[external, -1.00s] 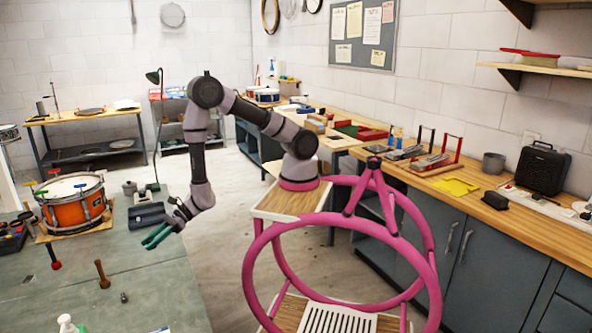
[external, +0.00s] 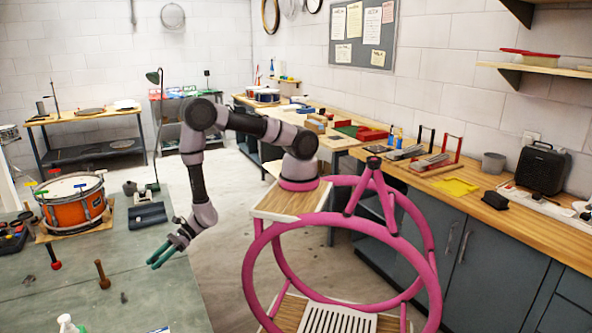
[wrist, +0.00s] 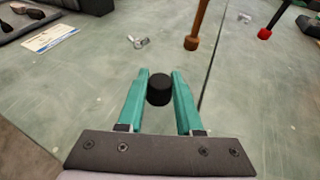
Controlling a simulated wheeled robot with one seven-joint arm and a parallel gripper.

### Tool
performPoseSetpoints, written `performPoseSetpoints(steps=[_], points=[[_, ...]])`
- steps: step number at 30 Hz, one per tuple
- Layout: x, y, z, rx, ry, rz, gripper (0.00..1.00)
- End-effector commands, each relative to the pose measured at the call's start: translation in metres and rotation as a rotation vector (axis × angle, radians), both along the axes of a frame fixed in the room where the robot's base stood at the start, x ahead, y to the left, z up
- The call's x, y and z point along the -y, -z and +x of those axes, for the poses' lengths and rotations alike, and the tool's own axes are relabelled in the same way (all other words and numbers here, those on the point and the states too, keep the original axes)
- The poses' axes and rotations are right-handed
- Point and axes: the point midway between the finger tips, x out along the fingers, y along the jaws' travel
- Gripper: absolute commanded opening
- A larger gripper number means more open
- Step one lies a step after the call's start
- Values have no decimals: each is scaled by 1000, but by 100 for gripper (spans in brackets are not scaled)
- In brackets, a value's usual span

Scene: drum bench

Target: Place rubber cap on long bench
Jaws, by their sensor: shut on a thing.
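My gripper (external: 160,257) reaches over the right part of the green-topped table (external: 165,300). In the wrist view its green fingers (wrist: 159,90) are closed on a small black rubber cap (wrist: 158,91), held near the fingertips. The cap cannot be made out in the external view. A long wooden-topped bench (external: 455,213) with grey cupboards runs along the right wall, well to the right of my gripper.
Mallets with brown (external: 103,274) and red (external: 54,257) heads lie or stand on the green table, near an orange drum (external: 75,208). The bench carries a yellow cloth (external: 455,187), a black block (external: 495,200), a grey pot (external: 493,163) and a speaker (external: 541,168).

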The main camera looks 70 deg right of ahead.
Motion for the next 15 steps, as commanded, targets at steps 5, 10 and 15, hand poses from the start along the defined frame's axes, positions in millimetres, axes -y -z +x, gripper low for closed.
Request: performPoseSetpoints(steps=[5, 10, 15], points=[[0, 26, 0, -1, -1, -1, 0], [0, 26, 0, 1, -1, 0, 0], [0, 29, 0, -1, -1, -1, 0]])
